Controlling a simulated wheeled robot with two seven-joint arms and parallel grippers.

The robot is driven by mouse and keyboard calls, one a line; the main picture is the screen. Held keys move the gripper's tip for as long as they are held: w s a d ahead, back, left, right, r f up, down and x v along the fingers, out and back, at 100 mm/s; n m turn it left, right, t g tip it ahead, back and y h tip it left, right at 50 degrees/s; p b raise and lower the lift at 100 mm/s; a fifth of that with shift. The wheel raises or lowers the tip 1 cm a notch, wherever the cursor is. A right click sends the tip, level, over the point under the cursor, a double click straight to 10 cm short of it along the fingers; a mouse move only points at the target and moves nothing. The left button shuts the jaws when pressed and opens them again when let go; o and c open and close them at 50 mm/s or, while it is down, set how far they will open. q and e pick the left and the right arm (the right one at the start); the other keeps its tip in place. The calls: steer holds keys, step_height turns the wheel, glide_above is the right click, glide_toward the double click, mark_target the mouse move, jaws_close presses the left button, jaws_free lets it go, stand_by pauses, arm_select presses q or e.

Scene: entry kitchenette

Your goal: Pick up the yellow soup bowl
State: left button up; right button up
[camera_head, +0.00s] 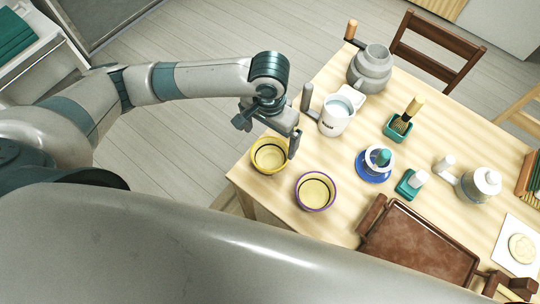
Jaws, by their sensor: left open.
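The yellow soup bowl (264,164) stands upright near the table's left corner, with a dark ring line inside, and looks empty. A second bowl (315,204), yellowish inside with a purple rim, stands just to its right and nearer to me. My left gripper (298,134) is open, above the table at the yellow bowl's upper right side. One finger overlaps the bowl's right rim in the picture; I cannot tell whether it touches. No object shows between the fingers. My right gripper is not in view.
A white mug (334,120) stands close beyond the left gripper, with a grey pot (371,70) behind it. A blue saucer (364,174) with a cup, a green brush holder (397,130) and a brown tray (415,245) stand to the right. A chair (436,48) is at the far side.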

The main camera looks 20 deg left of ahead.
arm_select(q)
glide_toward(270, 160)
steer(key=shift+s, duration=0.15)
steer(key=shift+f+p, duration=0.1)
steer(key=shift+p, duration=0.25)
steer(key=shift+f, duration=0.3)
steer(key=shift+f+p, duration=0.65)
steer(key=shift+f, duration=1.55)
steer(key=c, duration=0.9)
steer(key=shift+c, duration=0.2)
steer(key=shift+r, duration=0.2)
